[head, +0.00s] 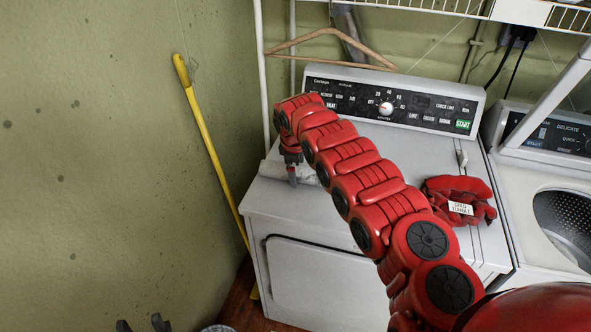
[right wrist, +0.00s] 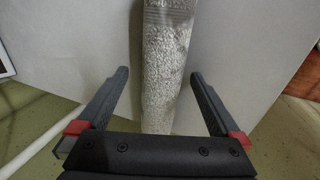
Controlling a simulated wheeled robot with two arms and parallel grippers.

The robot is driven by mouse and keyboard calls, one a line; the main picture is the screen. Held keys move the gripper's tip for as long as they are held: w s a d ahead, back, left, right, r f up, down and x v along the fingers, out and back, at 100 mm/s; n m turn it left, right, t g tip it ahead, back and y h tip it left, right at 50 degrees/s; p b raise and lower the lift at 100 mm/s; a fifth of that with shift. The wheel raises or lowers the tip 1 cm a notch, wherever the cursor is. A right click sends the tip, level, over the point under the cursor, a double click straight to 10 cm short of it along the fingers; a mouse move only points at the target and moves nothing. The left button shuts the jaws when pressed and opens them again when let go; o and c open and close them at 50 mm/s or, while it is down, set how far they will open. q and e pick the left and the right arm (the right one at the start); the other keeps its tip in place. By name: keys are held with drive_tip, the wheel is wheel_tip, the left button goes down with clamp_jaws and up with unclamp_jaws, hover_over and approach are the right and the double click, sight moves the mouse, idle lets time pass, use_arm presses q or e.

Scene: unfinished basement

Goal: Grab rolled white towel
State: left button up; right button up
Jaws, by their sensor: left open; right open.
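The rolled white towel (head: 270,170) lies on the front left part of the white dryer top, partly hidden behind my right gripper. My right gripper (head: 292,182) is over the towel, pointing down. In the right wrist view the textured towel (right wrist: 168,65) runs lengthwise between the two open fingers of the right gripper (right wrist: 159,73), with a gap on each side. My left gripper (head: 143,325) shows only its two dark fingertips at the bottom left edge; they are apart, far from the towel.
The dryer (head: 330,280) has a control panel (head: 390,103) at the back. A washer (head: 555,210) stands right. A yellow pole (head: 208,145) leans on the wall, and a wire shelf (head: 420,8) hangs above.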

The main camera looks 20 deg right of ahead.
drive_tip(key=shift+f, duration=0.25)
drive_tip(key=c, duration=1.4)
drive_tip(key=shift+r, duration=0.15)
